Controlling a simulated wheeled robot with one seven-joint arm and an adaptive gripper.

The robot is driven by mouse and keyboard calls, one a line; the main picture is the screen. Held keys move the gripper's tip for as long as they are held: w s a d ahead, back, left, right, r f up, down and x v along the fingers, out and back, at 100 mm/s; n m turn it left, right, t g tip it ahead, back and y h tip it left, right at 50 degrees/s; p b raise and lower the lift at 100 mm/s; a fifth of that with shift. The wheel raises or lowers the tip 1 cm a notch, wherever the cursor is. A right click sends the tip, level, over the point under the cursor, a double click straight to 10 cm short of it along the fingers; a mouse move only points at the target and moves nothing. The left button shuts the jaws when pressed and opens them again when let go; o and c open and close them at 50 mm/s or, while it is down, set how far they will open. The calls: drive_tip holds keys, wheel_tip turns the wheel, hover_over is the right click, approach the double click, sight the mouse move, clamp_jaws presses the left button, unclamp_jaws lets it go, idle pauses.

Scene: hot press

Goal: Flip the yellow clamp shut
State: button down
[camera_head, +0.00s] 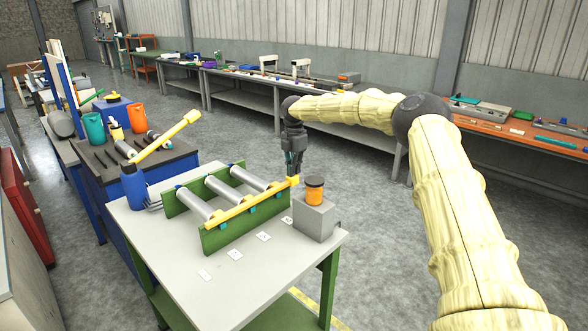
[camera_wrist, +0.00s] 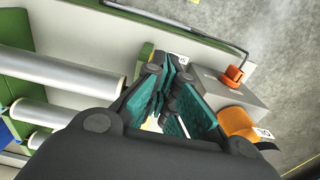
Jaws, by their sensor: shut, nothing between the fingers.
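A yellow bar (camera_head: 240,206) lies along the near rail of a green frame (camera_head: 222,237). Its squared right end (camera_head: 294,181) is just below my gripper (camera_head: 294,172). A second yellow bar (camera_head: 165,138) slants up to the right beyond the frame's left end. Where it joins the frame cannot be told. My gripper points down with its fingers together, holding nothing. In the wrist view, the gripper (camera_wrist: 172,100) hides most of what lies beneath it; whether it touches the near bar cannot be told.
Silver rollers (camera_head: 230,187) span the frame. A grey block (camera_head: 314,217) with an orange cylinder (camera_head: 314,195) stands close right of my gripper; the block also shows in the wrist view (camera_wrist: 217,88). A blue bottle (camera_head: 133,187) stands at the left. The near table top (camera_head: 185,250) is mostly clear.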

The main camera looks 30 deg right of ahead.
drive_tip(key=shift+s+f, duration=0.15)
drive_tip(key=shift+f, duration=0.25)
wheel_tip(320, 180, up, 5)
drive_tip(key=shift+d+f+p, duration=0.1)
drive_tip(key=shift+d+p, duration=0.05)
drive_tip(key=shift+p, duration=1.1)
drive_tip(key=w+d+r+b, duration=0.2)
drive_tip(key=d+r, duration=0.4)
drive_tip(key=r, duration=0.1)
drive_tip(key=shift+w+d+b, duration=0.25)
drive_tip(key=shift+d+b, duration=0.05)
